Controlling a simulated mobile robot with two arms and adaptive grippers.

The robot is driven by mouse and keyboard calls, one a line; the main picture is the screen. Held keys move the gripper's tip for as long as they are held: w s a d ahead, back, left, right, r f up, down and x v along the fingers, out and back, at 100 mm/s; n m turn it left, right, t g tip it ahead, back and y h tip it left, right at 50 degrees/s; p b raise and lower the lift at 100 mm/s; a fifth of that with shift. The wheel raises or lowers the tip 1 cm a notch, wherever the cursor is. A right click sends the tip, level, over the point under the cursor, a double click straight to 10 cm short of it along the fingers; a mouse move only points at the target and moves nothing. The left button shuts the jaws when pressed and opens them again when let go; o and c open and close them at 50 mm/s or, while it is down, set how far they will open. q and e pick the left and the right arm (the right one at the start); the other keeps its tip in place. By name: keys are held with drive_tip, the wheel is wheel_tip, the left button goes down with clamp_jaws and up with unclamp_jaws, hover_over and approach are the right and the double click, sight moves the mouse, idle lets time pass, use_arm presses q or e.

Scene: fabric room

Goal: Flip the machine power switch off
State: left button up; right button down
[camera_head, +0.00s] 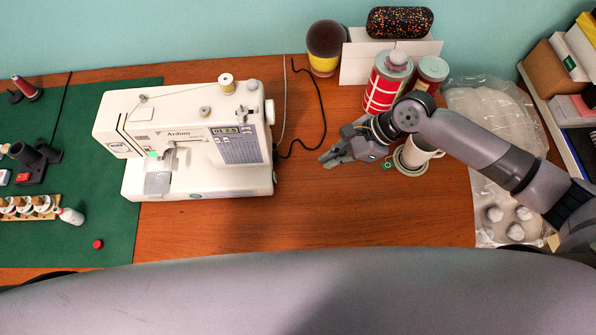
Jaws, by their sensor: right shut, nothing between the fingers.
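A white sewing machine (200,135) stands upright on the wooden table, left of centre. Its front has a small display and a grid of buttons, and a spool sits on top. Its right end faces my right gripper; I cannot make out a power switch on it. My right gripper (326,160) is shut and empty. It is above the table to the right of the machine, apart from it, with its fingers pointing left. My left gripper is not in view.
Cords (322,110) run behind the machine's right end. A white mug (418,152), partly hidden by my arm, and red-patterned cans (384,88) stand at right. A green mat (110,225) with spools lies at left. Bare table lies in front of my gripper.

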sight(275, 178)
drive_tip(key=x, duration=1)
drive_tip(key=shift+a+p, duration=0.25)
drive_tip(key=shift+p, duration=0.15)
drive_tip(key=shift+a+f+p, duration=0.1)
drive_tip(key=shift+a+p, duration=0.25)
drive_tip(key=shift+a, duration=0.8)
drive_tip(key=shift+a+f, duration=0.15)
drive_tip(key=shift+a, duration=0.4)
drive_tip(key=shift+a+f+y+b, duration=0.2)
drive_tip(key=shift+f+y+b, duration=0.1)
drive_tip(key=shift+f+b, duration=0.15)
drive_tip(key=shift+a+r+y, duration=0.1)
drive_tip(key=shift+a+y, duration=0.05)
drive_tip(key=shift+y, duration=0.15)
drive_tip(key=shift+r, duration=0.1)
